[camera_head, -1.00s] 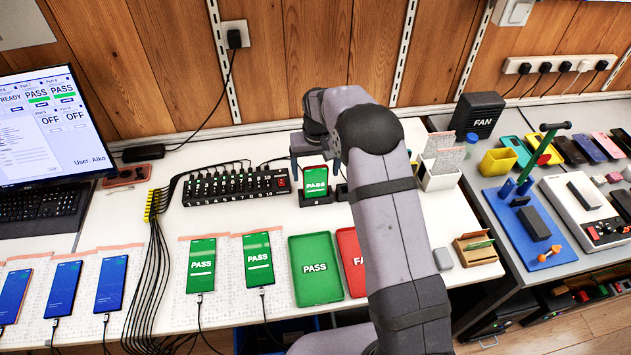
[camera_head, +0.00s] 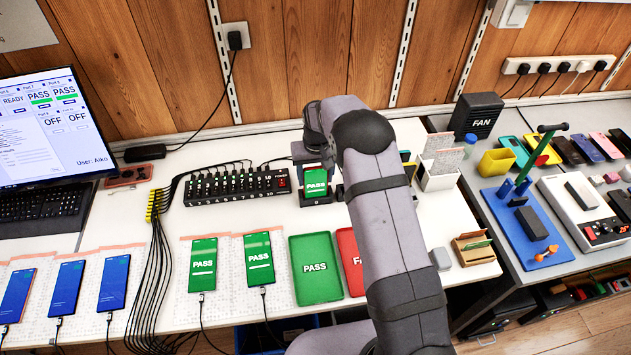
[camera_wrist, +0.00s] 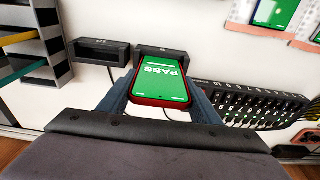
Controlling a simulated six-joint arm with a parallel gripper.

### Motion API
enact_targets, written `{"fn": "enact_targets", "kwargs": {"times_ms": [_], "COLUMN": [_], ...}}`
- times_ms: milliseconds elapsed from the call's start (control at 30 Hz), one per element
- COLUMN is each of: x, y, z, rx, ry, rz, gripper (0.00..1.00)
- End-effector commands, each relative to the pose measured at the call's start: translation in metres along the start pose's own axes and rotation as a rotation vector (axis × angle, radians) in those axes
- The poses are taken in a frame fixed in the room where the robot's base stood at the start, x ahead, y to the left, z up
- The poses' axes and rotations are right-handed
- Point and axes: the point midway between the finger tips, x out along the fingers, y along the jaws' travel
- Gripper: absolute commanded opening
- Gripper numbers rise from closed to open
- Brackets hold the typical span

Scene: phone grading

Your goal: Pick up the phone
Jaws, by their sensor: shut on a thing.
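The phone (camera_head: 316,182) has a green PASS screen and stands tilted in a small black dock (camera_head: 310,203) right of the port hub. In the wrist view the phone (camera_wrist: 161,82) shows a red case edge. My gripper (camera_head: 315,165) is around its upper part; the arm hides some of this in the head view. In the wrist view the fingers of my gripper (camera_wrist: 160,95) are on both sides of the phone and shut on it. The dock (camera_wrist: 165,54) is at the phone's far end there.
A black port hub (camera_head: 238,187) with cables sits just left. Another empty dock (camera_wrist: 103,52) is beside the phone's dock. A green PASS tray (camera_head: 315,270) and a red tray (camera_head: 351,262) lie in front. Several phones (camera_head: 202,264) lie on mats at front left.

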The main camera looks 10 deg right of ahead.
Motion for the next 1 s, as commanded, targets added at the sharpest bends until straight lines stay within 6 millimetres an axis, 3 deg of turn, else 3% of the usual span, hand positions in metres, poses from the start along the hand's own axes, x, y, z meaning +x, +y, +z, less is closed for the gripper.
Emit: {"fn": "enact_targets", "kwargs": {"times_ms": [267, 700, 1000], "x": [-0.016, -0.084, -0.101], "y": [0.0, 0.0, 0.001], "z": [-0.004, -0.011, -0.013], "rx": [0.0, 0.0, 0.002], "ry": [0.005, 0.005, 0.002], "rz": [0.0, 0.0, 0.0], "gripper": [0.3, 0.3, 0.3]}}
